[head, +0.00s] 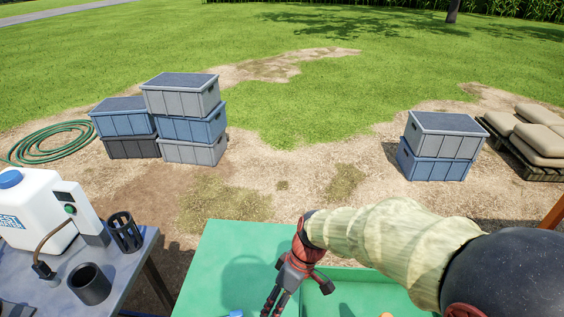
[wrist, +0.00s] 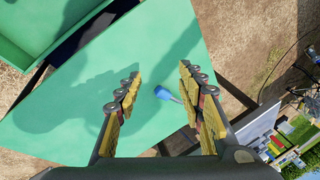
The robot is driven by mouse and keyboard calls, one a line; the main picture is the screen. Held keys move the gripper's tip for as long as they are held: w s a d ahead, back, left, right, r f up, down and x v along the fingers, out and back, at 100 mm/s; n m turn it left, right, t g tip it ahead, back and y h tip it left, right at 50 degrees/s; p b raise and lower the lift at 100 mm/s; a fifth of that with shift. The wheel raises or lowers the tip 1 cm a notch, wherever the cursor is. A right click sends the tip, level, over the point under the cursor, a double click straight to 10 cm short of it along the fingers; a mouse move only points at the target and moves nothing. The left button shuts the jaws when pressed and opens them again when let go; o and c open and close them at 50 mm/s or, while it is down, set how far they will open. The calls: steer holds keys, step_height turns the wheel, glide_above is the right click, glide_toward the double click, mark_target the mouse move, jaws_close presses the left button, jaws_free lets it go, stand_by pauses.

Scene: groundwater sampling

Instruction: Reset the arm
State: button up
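My gripper (wrist: 158,98) is open in the wrist view, its two yellow-padded fingers apart with nothing held between them. In the head view my gripper (head: 272,300) hangs at the bottom middle over the green surface, partly cut off by the frame's lower edge. My arm, in a pale ribbed sleeve, reaches in from the right. A small blue object (wrist: 163,93) lies on the green surface (wrist: 120,75), below and between the fingers in the wrist view. I cannot tell what it is.
A grey table (head: 128,262) at the left holds a white container (head: 28,205), a dark cup (head: 90,285) and a slotted holder (head: 125,232). Stacked crates (head: 190,127) and more crates (head: 440,145) stand on the ground beyond. A green hose (head: 50,142) lies left; sacks (head: 540,140) lie right.

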steer(key=s+d+r+m+t+h, duration=0.1)
steer(key=s+d+r+m+t, duration=0.2)
steer(key=d+r, duration=0.7)
steer(key=s+d+r+m+t+h, duration=0.2)
steer(key=s+d+r+m+t, duration=0.2)
steer(key=d+r+m, duration=0.4)
steer(key=shift+s+d+r+t+h, duration=0.3)
steer(key=shift+s+d+r, duration=0.6)
steer(key=shift+d, duration=0.25)
